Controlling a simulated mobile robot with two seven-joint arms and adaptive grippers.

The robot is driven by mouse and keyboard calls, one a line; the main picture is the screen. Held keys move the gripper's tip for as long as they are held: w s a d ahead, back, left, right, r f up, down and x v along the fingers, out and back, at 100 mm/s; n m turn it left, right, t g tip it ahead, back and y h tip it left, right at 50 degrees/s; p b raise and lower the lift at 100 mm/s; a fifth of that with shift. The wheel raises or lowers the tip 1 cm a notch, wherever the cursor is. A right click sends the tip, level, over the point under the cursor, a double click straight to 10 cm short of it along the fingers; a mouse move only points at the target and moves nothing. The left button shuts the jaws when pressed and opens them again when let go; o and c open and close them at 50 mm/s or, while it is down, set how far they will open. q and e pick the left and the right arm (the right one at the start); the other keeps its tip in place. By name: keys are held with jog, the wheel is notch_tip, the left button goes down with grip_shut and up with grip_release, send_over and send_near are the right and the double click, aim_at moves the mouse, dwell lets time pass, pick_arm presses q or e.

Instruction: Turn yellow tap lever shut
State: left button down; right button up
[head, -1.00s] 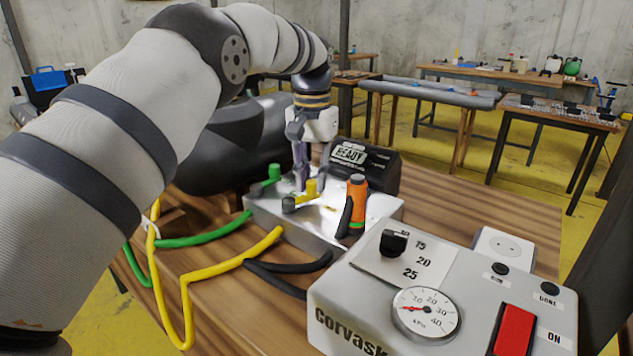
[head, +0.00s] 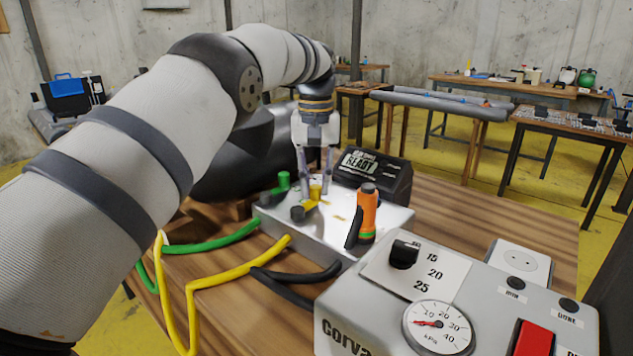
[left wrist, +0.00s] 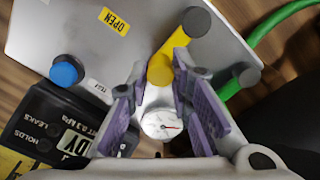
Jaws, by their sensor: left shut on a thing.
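The yellow tap (head: 315,193) stands on the pale metal box (head: 384,222) on the wooden bench. Its yellow lever, with a dark end cap (head: 298,213), points toward the front left in the head view. In the left wrist view the yellow lever (left wrist: 172,46) runs up and right to its dark cap. My left gripper (head: 315,193) reaches down over the tap, its purple fingers on either side of the yellow part and shut on it. In the left wrist view the fingers (left wrist: 160,85) straddle its near end. My right gripper is out of view.
A READY display (head: 373,172) is behind. Green (head: 212,236) and yellow hoses (head: 240,268) lie in front. The grey pump unit (head: 365,310) stands front right.

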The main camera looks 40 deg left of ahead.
pick_arm(q)
jog(key=c, duration=1.4)
grip_release()
jog(key=shift+a, duration=0.1)
jog(key=shift+c, duration=0.2)
